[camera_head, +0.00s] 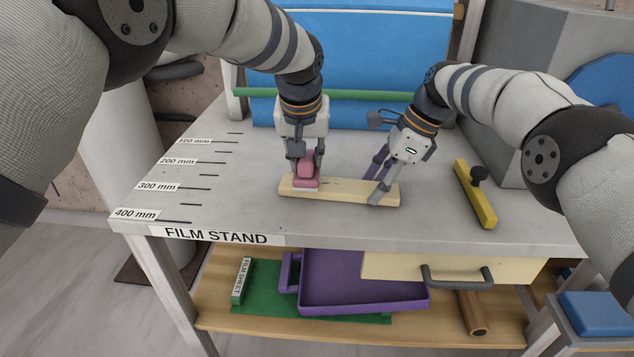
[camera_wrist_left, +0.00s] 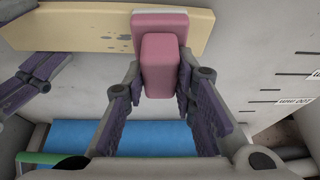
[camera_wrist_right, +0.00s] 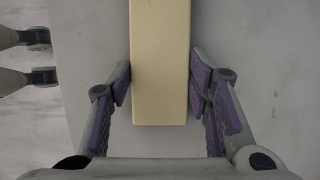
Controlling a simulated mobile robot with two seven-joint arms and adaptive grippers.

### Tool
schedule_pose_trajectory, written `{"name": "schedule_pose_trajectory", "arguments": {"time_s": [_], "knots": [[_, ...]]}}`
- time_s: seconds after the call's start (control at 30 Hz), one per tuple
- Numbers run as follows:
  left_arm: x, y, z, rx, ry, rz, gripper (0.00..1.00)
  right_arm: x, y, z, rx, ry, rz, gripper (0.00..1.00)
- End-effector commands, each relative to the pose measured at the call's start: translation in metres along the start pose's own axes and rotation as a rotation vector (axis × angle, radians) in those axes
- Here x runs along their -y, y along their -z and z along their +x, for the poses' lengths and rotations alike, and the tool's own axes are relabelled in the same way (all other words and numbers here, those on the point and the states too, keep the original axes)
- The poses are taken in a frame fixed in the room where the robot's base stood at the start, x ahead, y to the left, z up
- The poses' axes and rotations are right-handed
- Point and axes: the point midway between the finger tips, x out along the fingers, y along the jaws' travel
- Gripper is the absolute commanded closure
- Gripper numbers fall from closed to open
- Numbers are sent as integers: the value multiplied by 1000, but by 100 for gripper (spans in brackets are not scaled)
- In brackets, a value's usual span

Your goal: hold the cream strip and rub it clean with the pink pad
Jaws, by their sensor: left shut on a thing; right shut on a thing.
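The cream strip (camera_head: 338,191) lies flat on the grey stone slab. The pink pad (camera_head: 306,172) has a raised grip block and rests on the strip's left end. My left gripper (camera_head: 306,160) points down and is shut on the pad's block; the pad also shows in the left wrist view (camera_wrist_left: 160,65). My right gripper (camera_head: 377,186) is shut across the strip near its right end. The right wrist view shows the strip (camera_wrist_right: 160,65) between its fingers. The face under the pad is hidden.
A yellow bar with a black knob (camera_head: 476,195) lies on the slab at the right. A green bar (camera_head: 345,95) and blue sheet (camera_head: 370,45) are at the back. A purple tray (camera_head: 365,303) sits on the lower shelf. The slab's left side, with millimetre marks, is clear.

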Motion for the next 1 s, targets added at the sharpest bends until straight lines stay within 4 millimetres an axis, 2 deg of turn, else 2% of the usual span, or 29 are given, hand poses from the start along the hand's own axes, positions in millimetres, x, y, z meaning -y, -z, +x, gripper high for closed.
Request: {"name": "schedule_pose_trajectory", "arguments": {"time_s": [0.83,1.0], "knots": [[-55,-9,7,9,-4,0,98,-1,1,3,-1,-6,2,100],[-70,-10,6,10,-6,1,98,-1,0,3,1,-6,1,100]]}}
